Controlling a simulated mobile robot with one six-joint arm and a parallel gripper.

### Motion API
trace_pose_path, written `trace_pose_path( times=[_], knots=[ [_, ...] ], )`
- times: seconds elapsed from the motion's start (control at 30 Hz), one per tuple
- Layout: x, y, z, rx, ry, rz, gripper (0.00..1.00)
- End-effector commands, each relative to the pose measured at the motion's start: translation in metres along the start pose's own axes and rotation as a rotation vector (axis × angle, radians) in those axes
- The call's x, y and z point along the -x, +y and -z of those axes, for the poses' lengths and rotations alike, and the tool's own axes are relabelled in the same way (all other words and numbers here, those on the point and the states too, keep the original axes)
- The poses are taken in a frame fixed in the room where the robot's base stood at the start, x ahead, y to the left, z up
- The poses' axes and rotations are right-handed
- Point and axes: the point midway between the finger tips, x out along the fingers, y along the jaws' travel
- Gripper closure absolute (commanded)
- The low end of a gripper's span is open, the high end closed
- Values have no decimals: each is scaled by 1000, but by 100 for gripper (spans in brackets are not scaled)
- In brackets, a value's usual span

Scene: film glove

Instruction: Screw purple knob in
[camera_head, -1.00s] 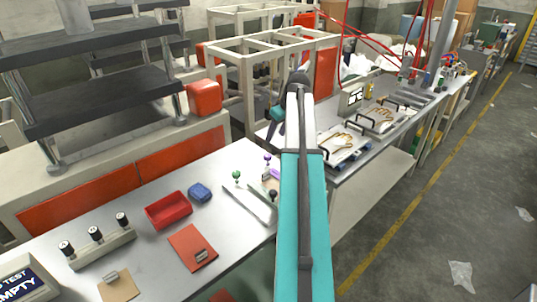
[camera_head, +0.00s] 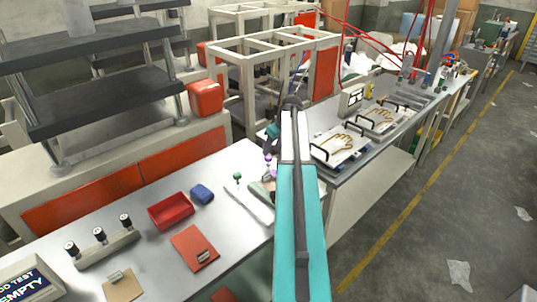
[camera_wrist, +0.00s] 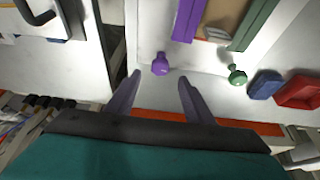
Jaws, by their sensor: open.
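The purple knob (camera_wrist: 161,64) stands on the metal table in the wrist view, just beyond the fingertips and roughly in line with the gap between them. My gripper (camera_wrist: 159,79) is open with nothing between its fingers. In the head view the purple knob (camera_head: 268,160) shows just below my gripper (camera_head: 271,143), left of my teal arm. I cannot tell the height between fingers and knob. A purple bar (camera_wrist: 187,20) lies near the knob in the wrist view. My arm hides part of this area in the head view.
A green knob (camera_head: 237,177) stands to the left, beside a long green bar (camera_wrist: 254,25). A blue block (camera_head: 202,193) and a red bin (camera_head: 171,211) are farther left. A second table with hand-shaped plates (camera_head: 340,146) stands to the right across a gap.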

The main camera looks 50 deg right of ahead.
Motion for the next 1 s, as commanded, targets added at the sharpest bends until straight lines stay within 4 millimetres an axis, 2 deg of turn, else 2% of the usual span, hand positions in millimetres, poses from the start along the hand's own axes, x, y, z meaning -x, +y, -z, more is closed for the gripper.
trace_pose_path(
  times=[0.5, 1.0],
  knots=[
    [-48, 1, 0, -1, 0, 0, 52],
    [-56, 1, -1, -1, 0, -1, 54]
  ],
)
